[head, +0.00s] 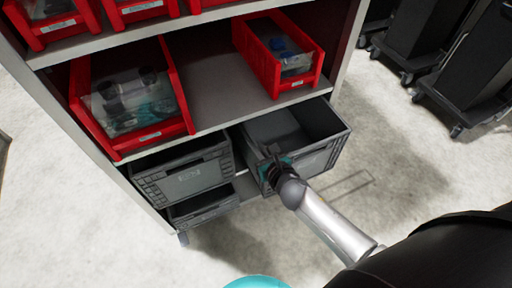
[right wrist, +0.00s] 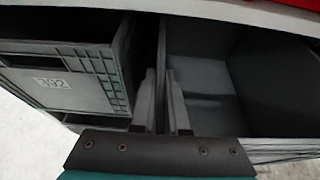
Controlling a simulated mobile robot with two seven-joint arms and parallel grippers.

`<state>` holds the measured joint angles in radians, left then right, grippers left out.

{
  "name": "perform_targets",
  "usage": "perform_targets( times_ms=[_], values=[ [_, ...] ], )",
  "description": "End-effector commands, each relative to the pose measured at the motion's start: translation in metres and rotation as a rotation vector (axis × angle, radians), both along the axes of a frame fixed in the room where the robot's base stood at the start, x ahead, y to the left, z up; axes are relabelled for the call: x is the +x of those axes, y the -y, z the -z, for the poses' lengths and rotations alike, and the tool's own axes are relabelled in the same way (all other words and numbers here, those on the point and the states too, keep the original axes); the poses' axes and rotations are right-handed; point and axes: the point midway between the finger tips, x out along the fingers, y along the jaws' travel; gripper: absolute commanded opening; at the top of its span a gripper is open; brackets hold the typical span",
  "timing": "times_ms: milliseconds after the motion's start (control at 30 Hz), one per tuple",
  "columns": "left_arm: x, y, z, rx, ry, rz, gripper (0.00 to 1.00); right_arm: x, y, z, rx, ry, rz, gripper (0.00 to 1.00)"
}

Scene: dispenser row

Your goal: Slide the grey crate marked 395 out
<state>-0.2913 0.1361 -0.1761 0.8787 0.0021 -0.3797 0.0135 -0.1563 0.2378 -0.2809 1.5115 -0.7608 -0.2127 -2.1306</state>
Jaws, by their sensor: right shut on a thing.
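A grey crate (head: 325,150) sticks out of the bottom shelf on the right side, further forward than the crate beside it. It looks open-topped and mostly empty inside; its marking is too small to read. My right gripper (head: 272,160) is at its front left corner, shut on its rim. In the right wrist view, the two fingers (right wrist: 165,105) stand close together at the left edge of this crate (right wrist: 240,75), beside the gap between the crates. The gripper hides part of the crate's front left corner. My left gripper is not in view.
Another grey crate (head: 190,175), its label reading about 392 in the right wrist view (right wrist: 52,83), sits left. A further grey crate (head: 203,208) lies below it. Red bins (head: 180,95) stand on the shelf above. Dark wheeled carts (head: 470,75) stand back right; the floor in front is clear.

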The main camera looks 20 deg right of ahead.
Motion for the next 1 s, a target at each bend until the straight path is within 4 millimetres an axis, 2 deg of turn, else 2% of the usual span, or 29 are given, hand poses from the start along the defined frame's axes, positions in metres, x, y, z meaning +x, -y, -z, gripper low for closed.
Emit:
perform_targets(
  times_ms=[200, 233, 533, 833, 1000],
  values=[
    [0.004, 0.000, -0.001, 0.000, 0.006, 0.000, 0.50, 0.000, 0.001, 0.000, 0.000, -0.002, 0.002, 0.00],
    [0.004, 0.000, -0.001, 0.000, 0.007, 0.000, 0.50, 0.000, 0.001, 0.000, 0.000, -0.002, 0.002, 0.15],
    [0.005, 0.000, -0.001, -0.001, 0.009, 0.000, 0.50, 0.000, 0.001, 0.000, 0.000, -0.001, 0.001, 0.47],
    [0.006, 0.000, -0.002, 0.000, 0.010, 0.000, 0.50, -0.002, 0.000, -0.001, 0.000, -0.001, 0.001, 0.47],
    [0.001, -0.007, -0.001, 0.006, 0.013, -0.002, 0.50, -0.013, 0.001, -0.005, -0.001, -0.002, 0.000, 0.47]
  ],
)
